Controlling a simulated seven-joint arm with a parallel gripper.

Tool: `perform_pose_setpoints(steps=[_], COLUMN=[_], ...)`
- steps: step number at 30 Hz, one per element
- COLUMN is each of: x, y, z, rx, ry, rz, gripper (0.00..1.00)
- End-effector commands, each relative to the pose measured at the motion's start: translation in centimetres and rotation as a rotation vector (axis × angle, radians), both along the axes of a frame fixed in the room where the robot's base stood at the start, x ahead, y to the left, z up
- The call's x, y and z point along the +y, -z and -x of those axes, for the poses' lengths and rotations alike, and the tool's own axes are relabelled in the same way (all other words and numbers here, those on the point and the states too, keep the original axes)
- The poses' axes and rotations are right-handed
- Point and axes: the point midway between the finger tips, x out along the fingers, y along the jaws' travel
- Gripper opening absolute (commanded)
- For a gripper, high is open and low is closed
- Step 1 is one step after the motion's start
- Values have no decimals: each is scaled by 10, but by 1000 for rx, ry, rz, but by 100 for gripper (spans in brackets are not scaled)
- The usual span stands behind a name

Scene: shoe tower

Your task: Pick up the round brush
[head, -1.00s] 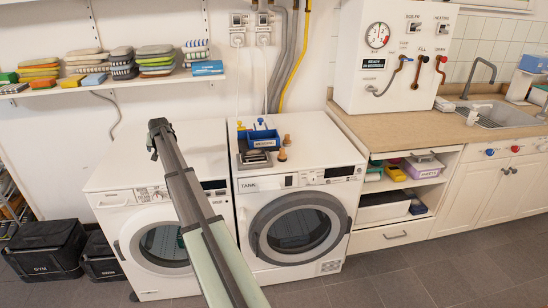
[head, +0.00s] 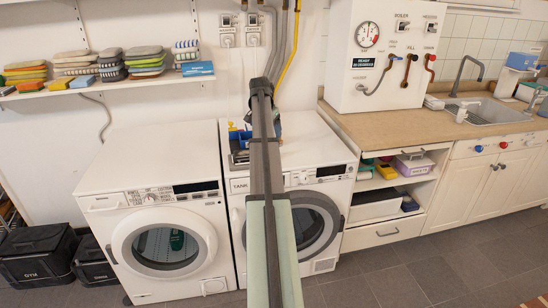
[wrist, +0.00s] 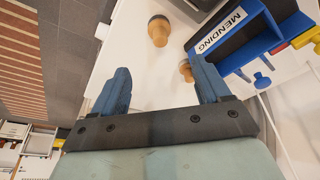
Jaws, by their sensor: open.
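In the wrist view, a short wooden piece with a dark top (wrist: 158,32) stands on the white washer top, and looks like the round brush. A second, smaller wooden piece (wrist: 186,70) is partly hidden by my right finger. My gripper (wrist: 163,77) is open and empty above the washer top, its blue fingers apart. The dark-topped piece shows beyond the fingertips, between their lines and apart from them. In the head view my arm covers this spot, so both wooden pieces are hidden there.
A blue holder labelled MENDING (wrist: 237,43) stands close to my right finger, with blue, red and yellow pieces around it. The left washer top (head: 160,155) is bare. A shelf of folded cloths (head: 30,93) hangs on the wall; pipes run behind the right washer.

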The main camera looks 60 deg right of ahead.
Motion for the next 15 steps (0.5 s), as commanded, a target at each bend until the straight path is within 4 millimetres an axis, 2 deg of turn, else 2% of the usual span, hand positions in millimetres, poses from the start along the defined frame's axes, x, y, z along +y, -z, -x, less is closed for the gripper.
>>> perform_pose_setpoints(steps=[5, 15], x=[-6, -23], y=[19, 70], z=[3, 2], rx=[3, 3], ry=[6, 5], rz=[-3, -2], gripper=[76, 76])
